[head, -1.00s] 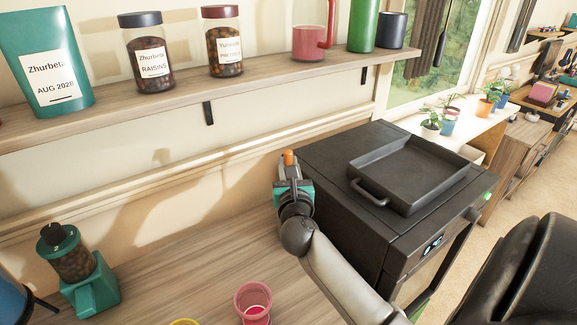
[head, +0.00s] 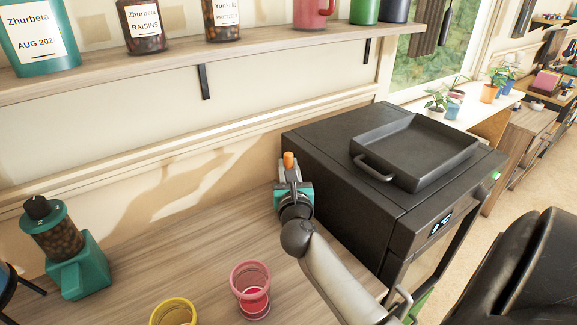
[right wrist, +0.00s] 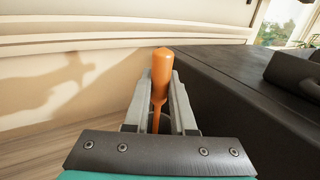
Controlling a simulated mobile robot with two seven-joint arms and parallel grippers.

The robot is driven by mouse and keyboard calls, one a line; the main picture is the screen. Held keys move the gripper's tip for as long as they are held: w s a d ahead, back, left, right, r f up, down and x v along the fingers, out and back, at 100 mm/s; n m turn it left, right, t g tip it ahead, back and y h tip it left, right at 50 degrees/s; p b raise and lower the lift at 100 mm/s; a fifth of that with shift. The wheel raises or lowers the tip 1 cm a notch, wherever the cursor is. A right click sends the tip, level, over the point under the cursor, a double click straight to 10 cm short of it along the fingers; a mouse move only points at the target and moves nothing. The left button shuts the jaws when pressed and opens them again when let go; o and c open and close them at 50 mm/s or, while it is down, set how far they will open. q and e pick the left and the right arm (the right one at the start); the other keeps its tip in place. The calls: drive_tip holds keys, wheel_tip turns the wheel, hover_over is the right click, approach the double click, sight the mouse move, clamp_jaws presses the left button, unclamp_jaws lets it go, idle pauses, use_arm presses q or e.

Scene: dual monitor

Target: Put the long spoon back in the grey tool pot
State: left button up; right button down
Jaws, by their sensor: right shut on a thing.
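My right gripper (head: 289,172) is beside the left side of the black oven-like box, above the wooden counter. It is shut on an upright orange handle (head: 288,158), which I take to be the long spoon's. In the right wrist view the orange handle (right wrist: 161,75) stands between the two grey fingers of my right gripper (right wrist: 160,105), its rounded end up. The lower part of the spoon is hidden by the gripper. I cannot make out the grey tool pot in either view. My left gripper is not in view.
The black box (head: 330,150) with a dark tray (head: 430,150) on top stands close right of the gripper. A pink cup (head: 250,280), a yellow cup (head: 173,312) and a teal grinder (head: 80,270) stand on the counter (head: 190,240). A shelf (head: 190,65) with jars runs above.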

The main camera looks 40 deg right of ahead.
drive_tip(key=shift+f, duration=0.1)
drive_tip(key=c, duration=0.7)
unclamp_jaws()
drive_tip(key=shift+s, duration=0.1)
drive_tip(key=shift+v, duration=7.55)
drive_tip(key=shift+r, duration=0.2)
